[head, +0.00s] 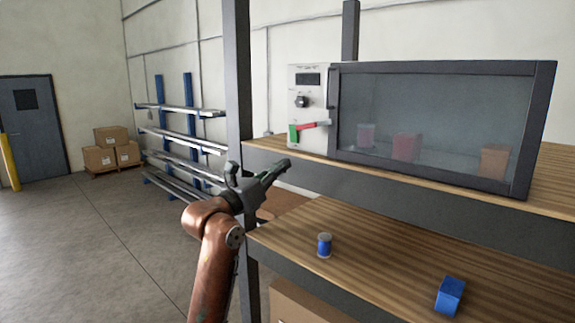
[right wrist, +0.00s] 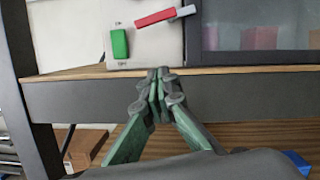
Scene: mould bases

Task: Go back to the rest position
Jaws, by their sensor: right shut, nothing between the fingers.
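My right gripper (head: 277,169) is shut and empty in the head view. It is in front of the shelf unit's upper board edge, below the control panel (head: 308,132). In the right wrist view its fingertips (right wrist: 160,76) meet just under the panel, in front of the board's front edge. The panel carries a red handle (head: 308,126) and a green part (head: 294,135); the gripper looks apart from both. My left gripper is not in view.
A glass-fronted cabinet (head: 440,70) on the upper board holds several blurred items. On the lower board (head: 400,248) are a blue spool (head: 324,245) and a blue block (head: 450,296). A dark upright post (head: 238,80) stands close to my right arm.

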